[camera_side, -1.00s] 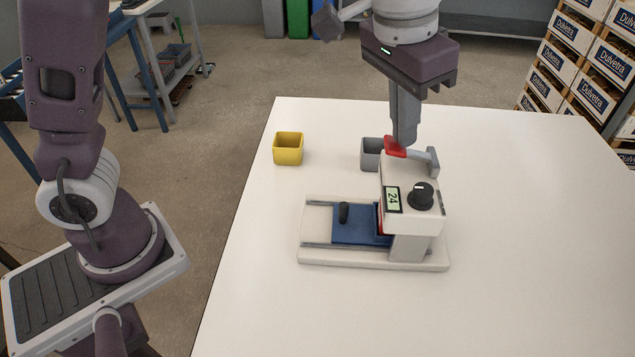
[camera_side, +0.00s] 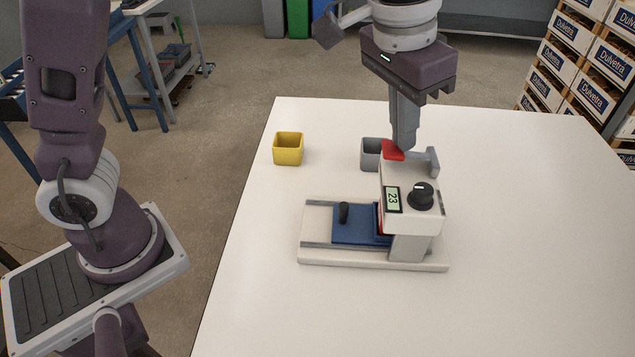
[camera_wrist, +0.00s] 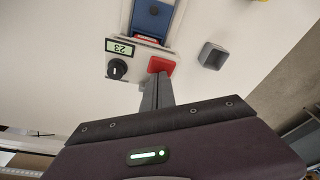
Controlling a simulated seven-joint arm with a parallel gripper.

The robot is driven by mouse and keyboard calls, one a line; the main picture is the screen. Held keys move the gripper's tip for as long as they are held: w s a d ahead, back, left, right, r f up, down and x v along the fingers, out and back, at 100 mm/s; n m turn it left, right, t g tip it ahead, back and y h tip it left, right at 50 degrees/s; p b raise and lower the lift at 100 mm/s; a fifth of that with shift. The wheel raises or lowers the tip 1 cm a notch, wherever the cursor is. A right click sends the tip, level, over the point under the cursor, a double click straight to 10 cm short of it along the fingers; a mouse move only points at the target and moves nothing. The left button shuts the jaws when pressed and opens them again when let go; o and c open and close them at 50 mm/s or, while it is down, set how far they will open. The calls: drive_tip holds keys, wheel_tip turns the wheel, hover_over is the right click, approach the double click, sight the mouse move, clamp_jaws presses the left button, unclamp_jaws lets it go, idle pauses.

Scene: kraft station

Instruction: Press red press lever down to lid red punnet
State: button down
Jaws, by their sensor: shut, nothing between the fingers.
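The red press lever (camera_side: 394,151) sits at the top back of the white press (camera_side: 412,225). My gripper (camera_side: 404,146) is shut and empty, with its tips at the lever's red pad. In the wrist view my fingertips (camera_wrist: 162,76) meet the near edge of the red pad (camera_wrist: 161,65). The press display (camera_side: 393,200) reads 23. The blue slide (camera_side: 352,231) with a black knob lies on the press base, partly under the head. A bit of red shows under the head at the slide's right end; the punnet itself is mostly hidden.
A grey cup (camera_side: 371,153) stands just behind and left of the press. A yellow cup (camera_side: 288,149) stands farther left. The white table (camera_side: 535,240) is clear to the right and in front.

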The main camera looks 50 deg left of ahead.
drive_tip(key=w+v, duration=0.1)
drive_tip(key=v, duration=0.7)
drive_tip(key=shift+w+d+r, duration=0.2)
drive_tip(key=shift+w+r, duration=0.15)
drive_tip(key=shift+r, duration=0.1)
drive_tip(key=s+a+n+t, duration=0.1)
drive_tip(key=s+a+t, duration=0.1)
drive_tip(key=s+a, duration=0.85)
drive_tip(key=s+a+f+n, duration=0.1)
drive_tip(key=s+a+f, duration=0.1)
drive_tip(key=s+f, duration=0.2)
drive_tip(key=s+a+f+n+t, duration=0.1)
drive_tip(key=s+a+f, duration=0.2)
drive_tip(key=s, duration=0.4)
drive_tip(key=shift+a+f+y, duration=0.3)
drive_tip(key=shift+f, duration=0.05)
drive_tip(key=c, duration=2.2)
unclamp_jaws()
